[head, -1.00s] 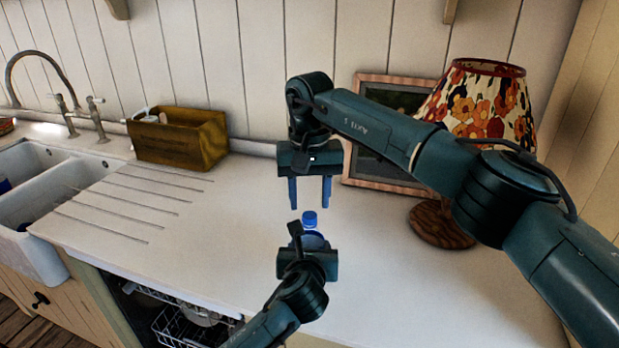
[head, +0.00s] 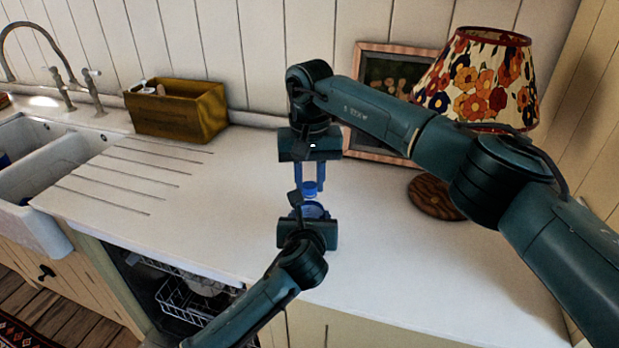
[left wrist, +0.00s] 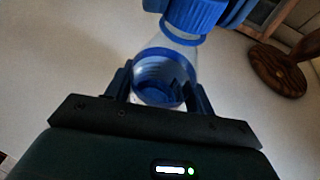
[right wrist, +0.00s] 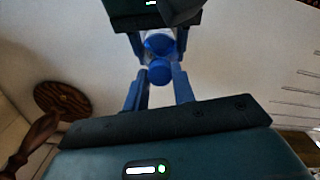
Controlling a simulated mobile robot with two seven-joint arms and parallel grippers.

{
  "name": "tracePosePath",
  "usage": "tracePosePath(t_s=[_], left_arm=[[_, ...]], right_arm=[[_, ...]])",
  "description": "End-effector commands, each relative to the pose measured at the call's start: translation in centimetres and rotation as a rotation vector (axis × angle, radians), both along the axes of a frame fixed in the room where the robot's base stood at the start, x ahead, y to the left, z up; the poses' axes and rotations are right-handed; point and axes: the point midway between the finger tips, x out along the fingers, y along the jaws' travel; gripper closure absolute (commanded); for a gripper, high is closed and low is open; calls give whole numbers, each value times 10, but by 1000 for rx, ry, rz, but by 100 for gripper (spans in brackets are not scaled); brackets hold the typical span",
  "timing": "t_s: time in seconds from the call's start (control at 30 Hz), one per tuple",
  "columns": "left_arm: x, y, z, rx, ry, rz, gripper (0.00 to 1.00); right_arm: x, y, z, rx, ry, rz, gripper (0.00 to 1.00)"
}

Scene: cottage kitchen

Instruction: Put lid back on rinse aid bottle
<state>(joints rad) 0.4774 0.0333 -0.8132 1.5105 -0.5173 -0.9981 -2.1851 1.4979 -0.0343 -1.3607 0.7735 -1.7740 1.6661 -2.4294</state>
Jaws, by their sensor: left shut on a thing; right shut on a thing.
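The rinse aid bottle (head: 313,210) is clear with blue parts. It is upright over the counter in the head view and also shows in the left wrist view (left wrist: 164,72). My left gripper (head: 307,214) is shut around its body, with one finger on each side. The blue lid (head: 310,187) is at the top of the bottle's neck, and it also shows in the left wrist view (left wrist: 194,14). My right gripper (head: 310,192) points down from above and is shut on the lid.
A floral lamp (head: 480,80) on a wooden base (head: 432,200) and a framed picture (head: 375,140) stand behind and right of my arms. A wooden box (head: 178,112) and the sink (head: 35,160) are left. An open dishwasher rack (head: 190,300) is below the counter's front edge.

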Motion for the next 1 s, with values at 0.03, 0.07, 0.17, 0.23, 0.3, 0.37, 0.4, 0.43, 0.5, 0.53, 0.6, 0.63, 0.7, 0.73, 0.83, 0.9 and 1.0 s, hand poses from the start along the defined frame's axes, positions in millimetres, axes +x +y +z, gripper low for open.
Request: tracePosePath(t_s=[0.03, 0.07, 0.17, 0.23, 0.3, 0.37, 0.4, 0.43, 0.5, 0.53, 0.6, 0.63, 0.7, 0.73, 0.83, 0.9, 1.0], left_arm=[[0, 0, 0, 0, 1, 0, 100], [0, 0, 0, 0, 1, 0, 100], [0, 0, 0, 0, 1, 0, 100], [0, 0, 0, 0, 1, 0, 100], [0, 0, 0, 0, 1, 0, 100], [0, 0, 0, 0, 1, 0, 100], [0, 0, 0, 0, 1, 0, 100], [0, 0, 0, 0, 1, 0, 100], [0, 0, 0, 0, 1, 0, 100], [0, 0, 0, 0, 1, 0, 100], [0, 0, 0, 0, 1, 0, 100], [0, 0, 0, 0, 1, 0, 100], [0, 0, 0, 0, 1, 0, 100], [0, 0, 0, 0, 1, 0, 100], [0, 0, 0, 0, 1, 0, 100], [0, 0, 0, 0, 1, 0, 100], [0, 0, 0, 0, 1, 0, 100]], right_arm=[[0, 0, 0, 0, 0, 0, 92], [0, 0, 0, 0, 0, 0, 94], [0, 0, 0, 0, 0, 0, 100], [0, 0, 0, 0, 0, -6, 100], [0, 0, 0, 0, -1, -43, 100], [0, 0, 0, -1, -1, -112, 100], [0, 0, 0, -1, -2, -177, 100], [0, 0, 0, -1, -2, -235, 100], [0, 0, 0, 0, -2, -384, 100], [0, 0, 0, 0, -2, -450, 100], [0, 0, 0, -1, -2, -603, 100], [0, 0, 0, -1, -2, -669, 100], [0, 0, 0, 0, -1, -822, 100], [0, 0, 0, 0, -1, -888, 100], [0, 0, -1, 0, -2, -1108, 100], [0, 0, -1, 0, -2, -1261, 100], [0, 0, -1, 0, -1, -1481, 100]])
